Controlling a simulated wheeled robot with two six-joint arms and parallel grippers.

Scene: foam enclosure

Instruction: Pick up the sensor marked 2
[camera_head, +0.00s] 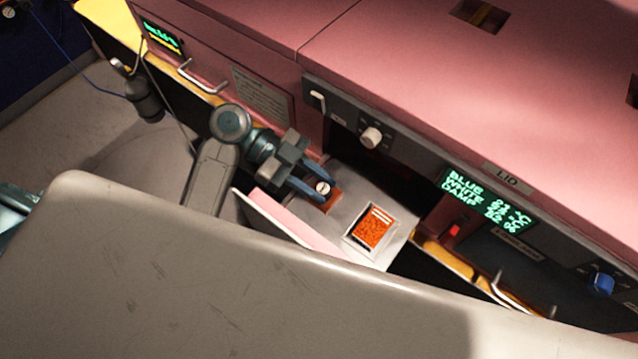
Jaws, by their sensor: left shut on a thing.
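A small round pale sensor (323,187) with a dark mark sits between the blue fingers of my left gripper (318,188). The mark is too small to read as a number. The gripper is shut on it, over a reddish-brown recess in the grey insert of an open drawer (355,196). I cannot tell whether the sensor is lifted clear of the recess. My left arm comes in from the left, partly behind the large pale surface in front. My right gripper is not in view.
An orange patterned square (375,228) lies in a white-framed recess in the drawer. The pink enclosure (480,90) stands behind, with a white knob (371,138) and a green-text display (487,200). A large pale surface (230,275) blocks the lower view.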

